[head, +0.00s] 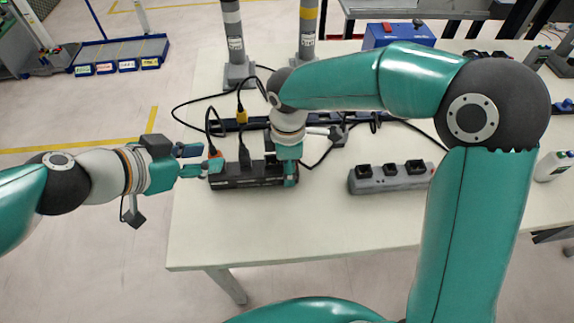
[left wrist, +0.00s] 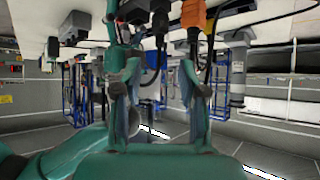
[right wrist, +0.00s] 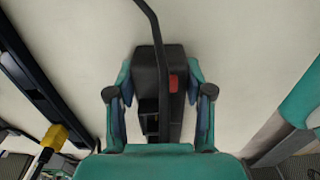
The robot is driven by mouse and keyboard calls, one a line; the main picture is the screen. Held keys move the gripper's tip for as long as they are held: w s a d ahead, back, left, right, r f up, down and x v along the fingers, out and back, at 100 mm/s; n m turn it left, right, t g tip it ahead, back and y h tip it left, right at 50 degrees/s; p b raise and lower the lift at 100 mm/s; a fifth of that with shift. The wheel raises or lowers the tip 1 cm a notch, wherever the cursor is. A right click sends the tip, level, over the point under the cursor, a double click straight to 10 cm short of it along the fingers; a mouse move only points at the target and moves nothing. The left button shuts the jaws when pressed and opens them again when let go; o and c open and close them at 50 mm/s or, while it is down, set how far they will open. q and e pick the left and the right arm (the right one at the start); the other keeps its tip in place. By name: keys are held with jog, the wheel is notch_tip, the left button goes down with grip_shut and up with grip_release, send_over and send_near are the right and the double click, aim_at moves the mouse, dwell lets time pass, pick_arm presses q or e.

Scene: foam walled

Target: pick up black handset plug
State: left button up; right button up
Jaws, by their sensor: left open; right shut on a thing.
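A black plug (head: 245,157) with a black cable stands upright in a black power strip (head: 232,182) on the table. An orange plug (head: 215,154) sits to its left in the same strip. Both plugs also show upside down in the left wrist view, the black one (left wrist: 159,20) beside the orange one (left wrist: 193,14). My left gripper (head: 204,161) is open and empty at the strip's left end, close to the orange plug. My right gripper (head: 286,168) is shut on the right end of the power strip, its fingers on both sides near a red switch (right wrist: 173,83).
A grey strip (head: 392,180) with black sockets or plugs lies to the right. A yellow plug (head: 241,115) sits on a dark rail behind, with loose cables around. Grey posts and a blue box (head: 398,35) stand at the back. The table's front is clear.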

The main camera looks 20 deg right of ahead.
pick_arm(q)
notch_tip(320, 180, up, 7)
jog(key=n+g+y, duration=0.6)
jog(key=n+y, duration=0.1)
jog(key=y, duration=0.2)
send_over(242, 145)
jog(key=shift+w+d+r, duration=0.1)
jog(key=shift+w+r, duration=0.1)
jog(key=shift+f, duration=5.8)
grip_shut()
